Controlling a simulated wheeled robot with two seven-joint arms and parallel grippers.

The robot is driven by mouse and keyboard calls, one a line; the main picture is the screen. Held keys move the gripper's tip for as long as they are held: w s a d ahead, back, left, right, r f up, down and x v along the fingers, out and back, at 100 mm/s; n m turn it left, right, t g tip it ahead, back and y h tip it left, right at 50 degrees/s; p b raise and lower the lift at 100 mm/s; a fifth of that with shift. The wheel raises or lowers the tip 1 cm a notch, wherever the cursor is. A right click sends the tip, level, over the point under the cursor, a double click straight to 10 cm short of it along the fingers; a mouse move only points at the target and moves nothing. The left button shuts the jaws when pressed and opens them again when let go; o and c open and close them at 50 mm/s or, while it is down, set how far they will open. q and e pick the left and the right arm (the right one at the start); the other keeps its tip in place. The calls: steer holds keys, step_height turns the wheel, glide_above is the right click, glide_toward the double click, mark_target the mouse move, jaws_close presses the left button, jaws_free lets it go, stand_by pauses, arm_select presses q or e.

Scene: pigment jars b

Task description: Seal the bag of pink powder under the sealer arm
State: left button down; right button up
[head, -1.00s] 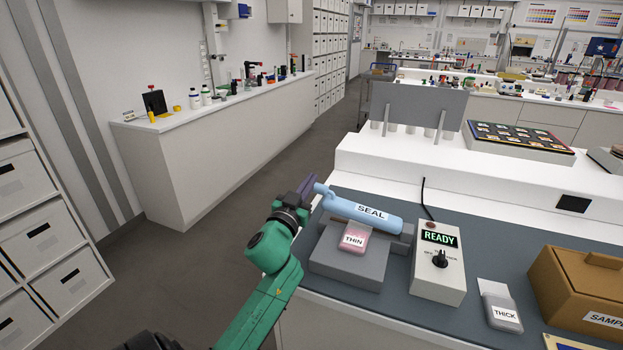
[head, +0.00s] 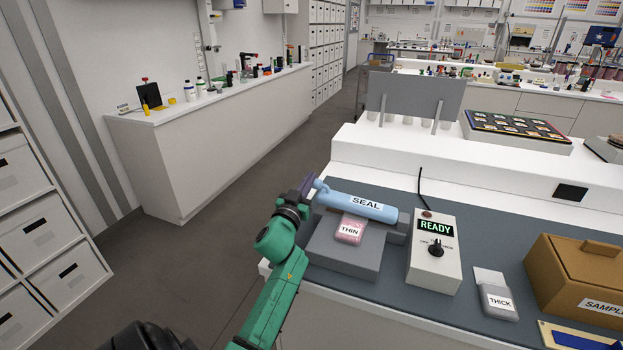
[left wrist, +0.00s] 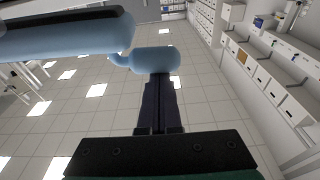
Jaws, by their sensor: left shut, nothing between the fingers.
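The blue sealer arm (head: 357,202), marked SEAL, lies across the grey sealer block (head: 345,256). The bag of pink powder (head: 350,229), labelled THIN, sits on the block with its upper end hidden under the arm. My left gripper (head: 307,186) is shut and empty at the left end of the sealer arm, by its small handle. In the left wrist view the closed fingertips (left wrist: 160,78) are right at the blue handle (left wrist: 155,60); I cannot tell whether they touch it. My right gripper is out of view.
A control box (head: 435,256) with a dial reads READY right of the sealer. A grey bag (head: 498,300) labelled THICK and a brown sample box (head: 582,280) stand farther right. An upright grey panel (head: 415,98) stands behind on the white ledge.

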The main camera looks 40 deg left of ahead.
arm_select(q)
steer(key=shift+a+f+n+y, duration=0.2)
steer(key=shift+f+n+y, duration=0.1)
steer(key=shift+f+n, duration=0.75)
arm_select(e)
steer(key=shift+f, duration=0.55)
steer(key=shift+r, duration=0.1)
arm_select(q)
steer(key=r+p, duration=0.3)
steer(key=shift+w+a+r, duration=0.15)
steer(key=shift+w+r, duration=0.1)
steer(key=shift+r, duration=0.15)
steer(key=b+v, duration=0.2)
steer(key=v, duration=0.8)
steer(key=shift+r, duration=0.3)
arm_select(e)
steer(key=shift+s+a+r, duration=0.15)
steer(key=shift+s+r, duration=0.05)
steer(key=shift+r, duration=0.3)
arm_select(q)
steer(key=shift+s+a, duration=0.1)
